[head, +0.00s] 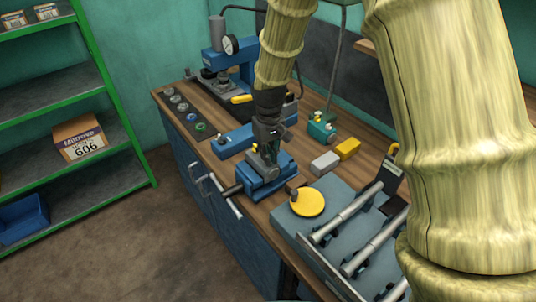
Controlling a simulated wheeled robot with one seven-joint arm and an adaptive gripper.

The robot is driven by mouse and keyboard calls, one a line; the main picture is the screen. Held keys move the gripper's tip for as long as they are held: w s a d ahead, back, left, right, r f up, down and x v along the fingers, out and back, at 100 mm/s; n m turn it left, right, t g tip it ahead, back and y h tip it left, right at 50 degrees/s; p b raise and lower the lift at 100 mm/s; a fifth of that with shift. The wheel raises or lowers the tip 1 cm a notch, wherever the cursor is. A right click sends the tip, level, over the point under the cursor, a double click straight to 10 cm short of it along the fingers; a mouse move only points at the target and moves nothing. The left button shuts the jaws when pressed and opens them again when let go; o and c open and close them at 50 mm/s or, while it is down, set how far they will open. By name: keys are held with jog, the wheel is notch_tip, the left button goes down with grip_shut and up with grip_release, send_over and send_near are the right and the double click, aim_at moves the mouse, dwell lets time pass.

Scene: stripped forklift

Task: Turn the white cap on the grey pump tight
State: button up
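My gripper (268,146) points down over the blue vise (258,184) on the workbench, its fingertips at or just above a small grey part (262,161) in the jaws. That part may be the grey pump; it is small and mostly covered by my gripper. A small yellow spot shows beside my fingers. Whether my fingers are open or shut is too small to tell.
A teal part (320,130) with yellow bits, a yellow block (348,149) and a light grey block (325,163) lie right of the vise. A dark strip (187,116) with several round pieces is at left. A blue press (238,58) stands behind. A grey tray (290,228) holds cylinders.

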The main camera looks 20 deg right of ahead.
jog(key=o, duration=0.4)
notch_tip(320, 180, up, 12)
dwell(0.7)
